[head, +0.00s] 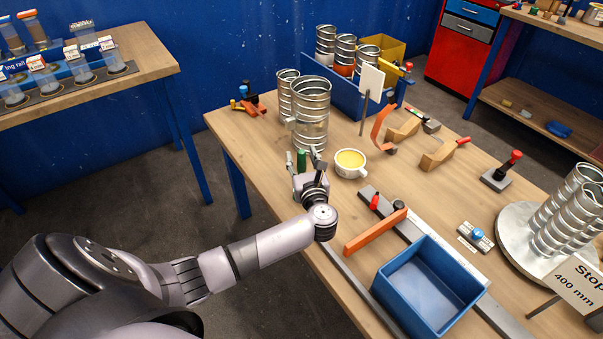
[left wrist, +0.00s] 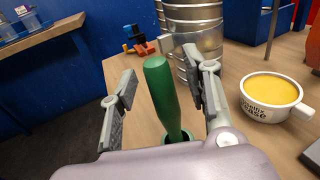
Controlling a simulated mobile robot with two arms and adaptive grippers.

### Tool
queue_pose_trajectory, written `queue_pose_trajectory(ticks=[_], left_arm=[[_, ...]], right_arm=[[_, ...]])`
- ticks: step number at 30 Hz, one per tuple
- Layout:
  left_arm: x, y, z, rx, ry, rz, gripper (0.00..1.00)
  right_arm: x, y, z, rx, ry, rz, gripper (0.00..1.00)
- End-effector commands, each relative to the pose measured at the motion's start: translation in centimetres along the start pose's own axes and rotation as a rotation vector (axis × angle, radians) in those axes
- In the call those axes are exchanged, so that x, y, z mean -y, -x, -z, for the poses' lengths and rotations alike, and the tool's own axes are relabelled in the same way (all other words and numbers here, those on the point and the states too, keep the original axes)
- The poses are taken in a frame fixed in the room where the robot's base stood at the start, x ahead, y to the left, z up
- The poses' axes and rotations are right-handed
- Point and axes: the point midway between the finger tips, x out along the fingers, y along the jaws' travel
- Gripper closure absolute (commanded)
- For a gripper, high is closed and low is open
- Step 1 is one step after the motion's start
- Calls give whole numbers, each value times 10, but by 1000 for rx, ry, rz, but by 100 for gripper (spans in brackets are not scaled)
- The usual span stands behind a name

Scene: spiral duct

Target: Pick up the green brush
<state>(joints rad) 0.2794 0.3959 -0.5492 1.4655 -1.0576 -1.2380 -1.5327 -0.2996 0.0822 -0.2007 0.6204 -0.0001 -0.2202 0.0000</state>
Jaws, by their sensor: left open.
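The green brush (left wrist: 163,95) shows in the left wrist view as a thick green handle, standing nearly upright and leaning a little. Its lower end is hidden behind my gripper's body, where a dark round rim shows. My left gripper (left wrist: 162,92) is open, with one finger on each side of the handle, and gaps show between fingers and handle. In the head view the green handle (head: 302,160) shows small between the fingertips of my left gripper (head: 304,163), near the table's left edge. My right gripper is not in view.
Spiral metal ducts (head: 311,115) stand just behind the brush. A cup of yellow grease (head: 350,163) stands close on the right. A blue bin (head: 430,285), an orange-handled tool (head: 376,231) and a metal rail lie nearer. The floor left of the table is clear.

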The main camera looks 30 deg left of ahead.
Motion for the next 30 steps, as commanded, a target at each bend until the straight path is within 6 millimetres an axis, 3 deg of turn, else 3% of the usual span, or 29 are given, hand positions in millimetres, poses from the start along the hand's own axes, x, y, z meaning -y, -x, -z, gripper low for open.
queue_pose_trajectory(ticks=[9, 27, 30], left_arm=[[0, -6, 0, 0, 1, -1, 57], [0, -5, 0, 0, 0, 0, 97], [0, -5, 0, 0, 0, 0, 100]], right_arm=[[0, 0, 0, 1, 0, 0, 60], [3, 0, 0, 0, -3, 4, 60], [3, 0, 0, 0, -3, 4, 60]])
